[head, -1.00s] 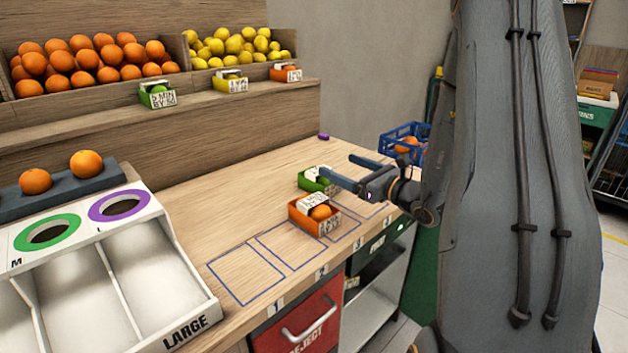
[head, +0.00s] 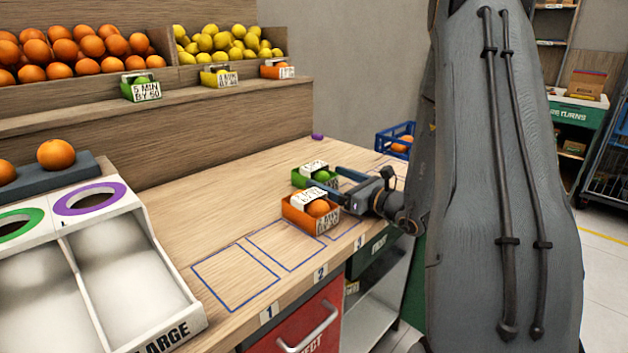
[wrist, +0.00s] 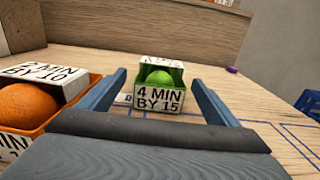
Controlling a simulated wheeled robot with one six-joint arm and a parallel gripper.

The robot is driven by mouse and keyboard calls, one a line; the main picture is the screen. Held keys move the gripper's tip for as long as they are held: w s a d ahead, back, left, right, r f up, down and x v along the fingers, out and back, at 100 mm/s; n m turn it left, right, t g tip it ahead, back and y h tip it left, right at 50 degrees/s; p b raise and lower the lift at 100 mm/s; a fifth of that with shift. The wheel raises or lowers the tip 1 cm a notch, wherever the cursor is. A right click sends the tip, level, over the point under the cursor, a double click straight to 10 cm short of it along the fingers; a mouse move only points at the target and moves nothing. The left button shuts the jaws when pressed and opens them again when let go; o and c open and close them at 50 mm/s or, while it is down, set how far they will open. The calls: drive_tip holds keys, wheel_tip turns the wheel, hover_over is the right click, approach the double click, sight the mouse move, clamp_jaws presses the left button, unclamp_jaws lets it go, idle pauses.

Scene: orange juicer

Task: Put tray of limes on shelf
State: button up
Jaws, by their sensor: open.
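A small green tray (head: 301,182) with a lime and a white card stands on the wooden counter. In the wrist view the tray (wrist: 158,102) sits upright, centred ahead of the fingers, its card reading "4 MIN BY 15". My gripper (head: 336,181) is open, low over the counter. In the wrist view its blue fingers (wrist: 158,80) point at the tray from either side, and nothing is gripped. Whether the tips overlap the tray's sides, I cannot tell. The wooden shelf (head: 60,118) runs along the back left, above the counter.
An orange tray (head: 297,222) with an orange stands close beside the green one, left of my fingers in the wrist view. The shelf holds green (head: 140,92), yellow (head: 219,79) and orange (head: 277,71) trays. A blue crate (head: 392,137) is behind. Marked squares at the counter's front are empty.

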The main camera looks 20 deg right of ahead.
sight(314, 171)
drive_tip(key=p+x, duration=0.1)
drive_tip(key=x, duration=0.5)
drive_tip(key=shift+w+r, duration=0.15)
drive_tip(key=shift+w, duration=0.05)
drive_tip(key=c, duration=1.3)
drive_tip(key=shift+c, duration=0.2)
wheel_tip(314, 171, up, 10)
